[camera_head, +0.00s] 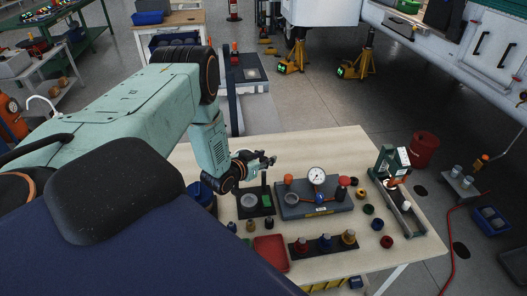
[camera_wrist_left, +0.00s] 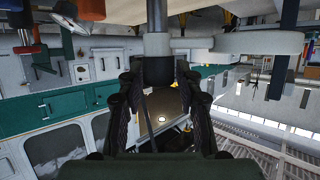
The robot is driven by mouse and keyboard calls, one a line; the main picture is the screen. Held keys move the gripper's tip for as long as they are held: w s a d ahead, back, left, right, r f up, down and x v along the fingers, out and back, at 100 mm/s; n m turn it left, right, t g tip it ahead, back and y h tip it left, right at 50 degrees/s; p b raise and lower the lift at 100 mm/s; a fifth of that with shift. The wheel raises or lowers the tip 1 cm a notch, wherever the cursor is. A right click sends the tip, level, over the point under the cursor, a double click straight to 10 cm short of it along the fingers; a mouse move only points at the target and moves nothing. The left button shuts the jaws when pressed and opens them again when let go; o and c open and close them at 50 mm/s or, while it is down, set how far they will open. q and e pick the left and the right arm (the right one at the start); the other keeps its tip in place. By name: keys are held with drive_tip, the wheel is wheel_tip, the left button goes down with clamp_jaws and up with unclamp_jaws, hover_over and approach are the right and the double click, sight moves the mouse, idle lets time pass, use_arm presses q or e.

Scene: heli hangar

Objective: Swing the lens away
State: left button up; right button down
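My left gripper (camera_head: 262,160) reaches in from the left over the table, at the top of a small black stand (camera_head: 268,211) with a round pale disc (camera_head: 249,200) on its base. In the left wrist view the fingers (camera_wrist_left: 160,80) stand apart on both sides of a dark knob under a grey post (camera_wrist_left: 157,45). A pale horizontal arm (camera_wrist_left: 250,42), which looks like the lens arm, runs right from that post. I cannot tell whether a finger touches the knob. The lens itself is hard to make out in the head view, partly behind the gripper. My right gripper is not in view.
A grey gauge block (camera_head: 315,207) with a dial (camera_head: 316,175) stands just right of the stand. A red tray (camera_head: 270,250) and a dark rack (camera_head: 325,246) of coloured pieces lie in front. A green-framed fixture (camera_head: 390,165) is at the table's right.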

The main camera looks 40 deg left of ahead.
use_arm(q)
drive_tip(key=shift+o, duration=1.2)
drive_tip(key=shift+f, duration=0.2)
drive_tip(key=shift+s, duration=0.2)
drive_tip(key=v, duration=1.2)
drive_tip(key=shift+w+r, duration=0.1)
drive_tip(key=shift+r, duration=0.05)
